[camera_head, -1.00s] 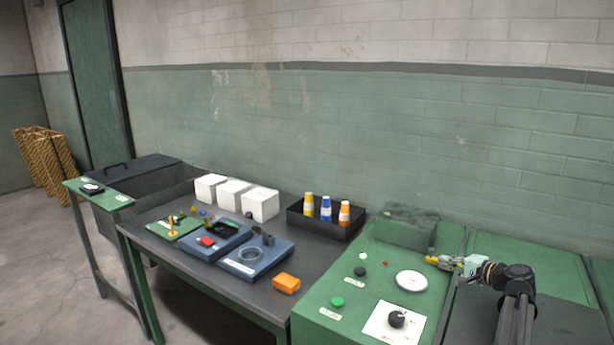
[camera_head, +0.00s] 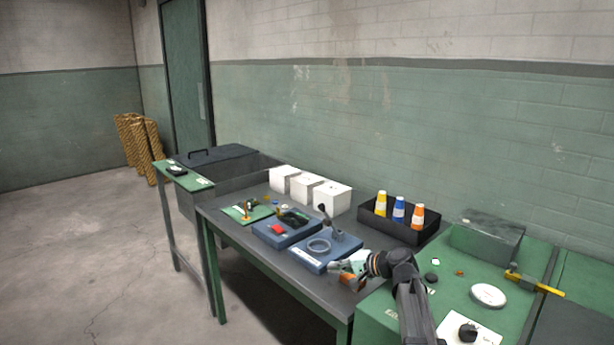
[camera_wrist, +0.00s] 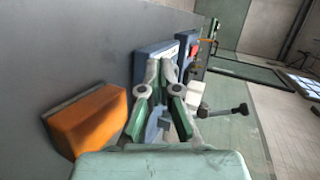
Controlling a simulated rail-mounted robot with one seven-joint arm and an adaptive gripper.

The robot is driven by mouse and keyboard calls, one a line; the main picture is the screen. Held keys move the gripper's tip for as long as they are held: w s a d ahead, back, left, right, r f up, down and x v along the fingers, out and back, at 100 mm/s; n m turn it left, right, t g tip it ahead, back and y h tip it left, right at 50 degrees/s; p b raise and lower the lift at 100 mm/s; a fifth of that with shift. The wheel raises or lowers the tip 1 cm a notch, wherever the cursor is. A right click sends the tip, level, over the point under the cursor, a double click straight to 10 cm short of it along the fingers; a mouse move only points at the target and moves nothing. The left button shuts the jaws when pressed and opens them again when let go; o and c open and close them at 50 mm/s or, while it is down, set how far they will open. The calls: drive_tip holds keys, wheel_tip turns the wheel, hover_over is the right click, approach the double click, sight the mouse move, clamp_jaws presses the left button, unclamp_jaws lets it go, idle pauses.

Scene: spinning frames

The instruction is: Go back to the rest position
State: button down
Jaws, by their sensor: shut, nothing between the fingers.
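My gripper (camera_head: 345,268) is at the front right of the dark table, beside the blue tray that holds a ring. It also shows in the wrist view (camera_wrist: 166,66), with its green and grey fingers together and nothing between them. An orange block (camera_wrist: 88,120) lies on the table to the left of the fingers in the wrist view. In the head view the gripper partly covers this block. I cannot tell exactly how high the gripper is above the table.
Blue trays (camera_head: 326,252), white boxes (camera_head: 322,195) and a black bin (camera_head: 376,226) with several coloured bottles stand on the dark table. On the right is a green machine top with a grey block (camera_head: 487,236) and a yellow bar (camera_head: 535,285). Open floor (camera_head: 110,250) lies left.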

drive_tip(key=a+f+n+g+b, duration=0.1)
drive_tip(key=a+f+n+b, duration=0.1)
drive_tip(key=a, duration=0.8)
drive_tip(key=s+a+f+n+g+h+b, duration=0.1)
drive_tip(key=s+a+f+n, duration=0.2)
drive_tip(key=a+f, duration=0.55)
drive_tip(key=s+a+f+n+g+h+b, duration=0.1)
drive_tip(key=s+a+f+n+b, duration=0.15)
drive_tip(key=a+f, duration=0.55)
drive_tip(key=s+f+g+h+p, duration=0.1)
drive_tip(key=s+f, duration=0.3)
drive_tip(key=f, duration=0.1)
drive_tip(key=s+d+f+m+g+h+p, duration=0.1)
drive_tip(key=s+d+f+g+h+p, duration=0.4)
drive_tip(key=s+d+f, duration=1.35)
drive_tip(key=s+d+g+h+p, duration=0.1)
drive_tip(key=s+d, duration=0.4)
drive_tip(key=s, duration=0.5)
drive_tip(key=s+d+f+g+h+p, duration=0.1)
drive_tip(key=s+d+g+p, duration=0.1)
drive_tip(key=s+d, duration=0.4)
drive_tip(key=s+d+f+g+p, duration=0.1)
drive_tip(key=s+d, duration=0.5)
drive_tip(key=s, duration=0.9)
drive_tip(key=shift+s+f+m+g+h+p, duration=0.2)
drive_tip(key=shift+m+g+h+p, duration=0.25)
drive_tip(key=shift+p, duration=0.75)
